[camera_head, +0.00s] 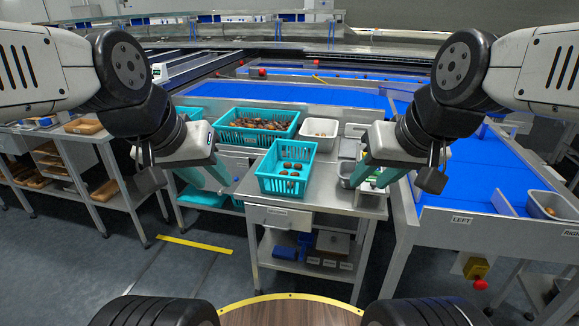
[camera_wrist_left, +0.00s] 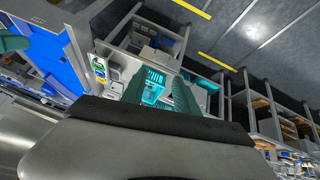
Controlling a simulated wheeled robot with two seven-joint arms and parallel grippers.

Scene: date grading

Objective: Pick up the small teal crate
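The small teal crate (camera_head: 268,184) stands upright on a grey metal table in the middle of the head view, with several brown dates inside. It also shows in the left wrist view (camera_wrist_left: 150,87), beyond my left fingers. My left gripper (camera_head: 208,176) is to the left of the crate and apart from it. Its two teal fingers stand wide apart in the left wrist view, with nothing between them. My right gripper (camera_head: 378,175) is to the right of the crate, apart from it. Its fingers look spread and empty.
A larger teal crate (camera_head: 255,137) full of dates stands behind the small one. A white bin (camera_head: 319,130) is behind it to the right. Blue conveyor belts (camera_head: 300,94) run behind and at right. Shelving with wooden trays stands at left. The floor in front is clear.

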